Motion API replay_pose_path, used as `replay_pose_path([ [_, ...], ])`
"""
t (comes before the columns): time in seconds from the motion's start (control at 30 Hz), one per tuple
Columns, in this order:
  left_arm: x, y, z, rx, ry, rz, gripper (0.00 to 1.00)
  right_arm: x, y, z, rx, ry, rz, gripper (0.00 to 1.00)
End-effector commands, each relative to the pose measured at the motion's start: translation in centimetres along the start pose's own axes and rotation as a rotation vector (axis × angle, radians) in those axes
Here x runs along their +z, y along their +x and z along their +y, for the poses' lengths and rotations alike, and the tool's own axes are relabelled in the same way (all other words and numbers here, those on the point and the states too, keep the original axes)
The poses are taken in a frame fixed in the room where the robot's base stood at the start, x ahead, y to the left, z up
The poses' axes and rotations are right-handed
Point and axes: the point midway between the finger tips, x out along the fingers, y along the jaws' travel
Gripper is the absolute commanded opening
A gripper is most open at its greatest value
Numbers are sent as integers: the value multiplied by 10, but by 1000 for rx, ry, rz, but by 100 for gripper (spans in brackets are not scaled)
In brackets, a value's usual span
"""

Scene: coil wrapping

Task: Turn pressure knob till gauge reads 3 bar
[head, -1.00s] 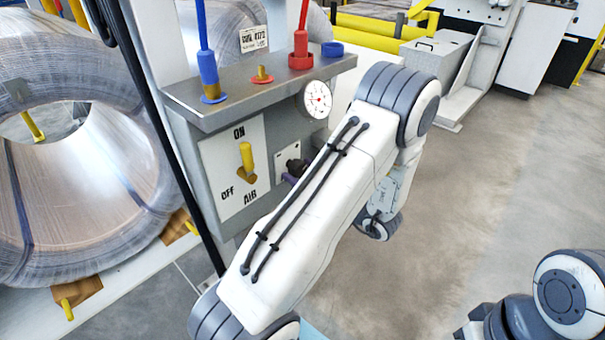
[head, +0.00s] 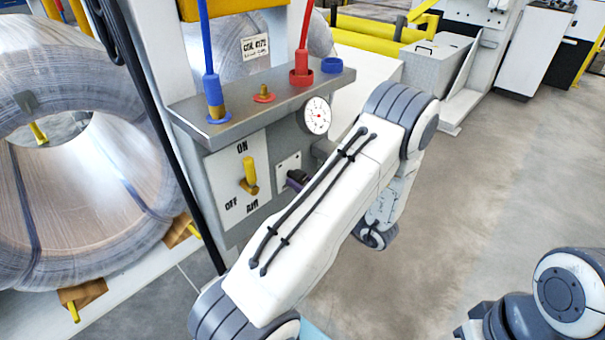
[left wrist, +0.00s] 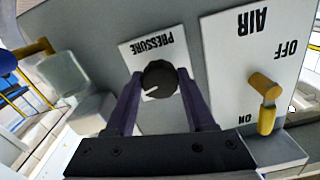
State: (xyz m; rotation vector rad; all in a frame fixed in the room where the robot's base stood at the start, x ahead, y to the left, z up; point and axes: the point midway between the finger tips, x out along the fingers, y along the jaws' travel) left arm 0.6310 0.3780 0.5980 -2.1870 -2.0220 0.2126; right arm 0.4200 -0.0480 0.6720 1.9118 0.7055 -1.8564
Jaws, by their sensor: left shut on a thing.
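The black pressure knob (left wrist: 160,79) sits on the plate marked PRESSURE (left wrist: 138,58), upside down in the left wrist view. In the head view the knob (head: 297,176) is partly hidden by my left arm. My left gripper (left wrist: 160,92) is shut on the knob, with one purple finger at each side. The knob's light pointer mark faces lower left in the wrist view. The round white gauge (head: 314,116) is on the shelf's front edge. Its red needle shows, but the scale is too small to read. My right gripper is out of view.
A yellow AIR lever (head: 249,174) stands beside the knob, near ON. Blue (head: 212,92) and red (head: 302,68) fittings stand on the grey shelf above. A large wrapped coil (head: 60,190) is at the left. Open floor lies to the right.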

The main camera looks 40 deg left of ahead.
Motion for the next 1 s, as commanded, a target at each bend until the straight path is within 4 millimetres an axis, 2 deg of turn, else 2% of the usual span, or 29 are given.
replay_pose_path([
  [0.03,-6,-1,-2,1,48,-3,0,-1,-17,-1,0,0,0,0],
  [0.4,-5,-1,-3,1,397,-3,0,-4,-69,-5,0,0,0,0],
  [0.7,-4,-1,-3,1,673,-2,0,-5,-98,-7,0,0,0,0],
  [1.0,-2,-1,-3,2,889,-2,0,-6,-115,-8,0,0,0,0],
])
